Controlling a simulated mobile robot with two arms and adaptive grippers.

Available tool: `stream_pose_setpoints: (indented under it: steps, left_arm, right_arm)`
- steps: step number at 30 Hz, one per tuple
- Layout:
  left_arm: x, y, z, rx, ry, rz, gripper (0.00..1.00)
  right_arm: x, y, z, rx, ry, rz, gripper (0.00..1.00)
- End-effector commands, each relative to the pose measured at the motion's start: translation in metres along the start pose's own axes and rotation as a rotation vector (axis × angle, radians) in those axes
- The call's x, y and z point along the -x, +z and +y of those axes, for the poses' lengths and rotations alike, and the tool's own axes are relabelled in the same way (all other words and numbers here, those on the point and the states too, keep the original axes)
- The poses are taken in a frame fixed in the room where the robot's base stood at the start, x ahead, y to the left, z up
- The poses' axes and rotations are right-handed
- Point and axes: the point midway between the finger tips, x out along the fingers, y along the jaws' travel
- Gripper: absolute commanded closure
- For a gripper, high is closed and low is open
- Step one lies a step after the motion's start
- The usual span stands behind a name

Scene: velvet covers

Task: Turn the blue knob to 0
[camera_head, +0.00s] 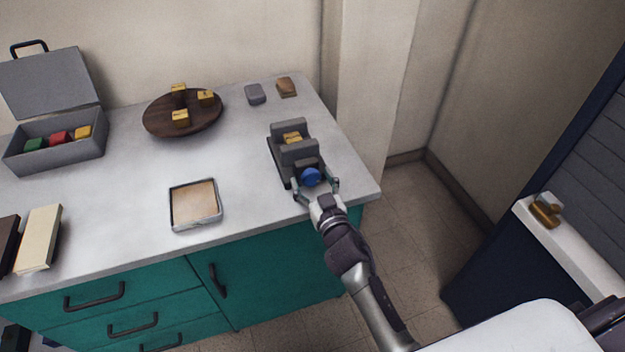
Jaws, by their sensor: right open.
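The blue knob (311,177) is round and sits at the front of a dark grey device (283,160) near the right end of the counter. Its dial marks are too small to read. My right gripper (318,188) is open, with its fingers to the left and right of the knob. I cannot tell whether the fingers touch it. A yellow block (292,138) sits in the device behind the knob. My left gripper does not show.
The grey counter (130,205) holds an open grey case (55,155), a round brown board (150,122) with yellow blocks, a shallow tray (194,226) and books (40,237). Two small blocks lie at the back. A wall stands behind the counter.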

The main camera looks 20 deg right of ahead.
Motion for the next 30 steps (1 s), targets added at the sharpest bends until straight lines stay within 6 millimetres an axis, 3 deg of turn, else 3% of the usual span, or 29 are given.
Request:
stream_pose_setpoints:
  steps: [2, 13, 23, 30]
  left_arm:
    - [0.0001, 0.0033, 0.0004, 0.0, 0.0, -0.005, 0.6]
    - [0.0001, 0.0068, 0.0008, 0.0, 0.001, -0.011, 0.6]
    - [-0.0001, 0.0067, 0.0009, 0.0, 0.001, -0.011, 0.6]
    - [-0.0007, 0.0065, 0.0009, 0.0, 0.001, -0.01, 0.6]
  right_arm:
    - [0.0002, 0.0001, -0.0001, 0.0, 0.0, 0.0, 0.26]
    - [0.0004, 0.0001, -0.0002, 0.0, 0.0, 0.0, 0.86]
    - [0.0005, 0.0002, -0.0002, 0.046, 0.0, 0.0, 0.86]
    - [0.0005, 0.0003, -0.0001, 0.193, 0.0, 0.0, 0.86]
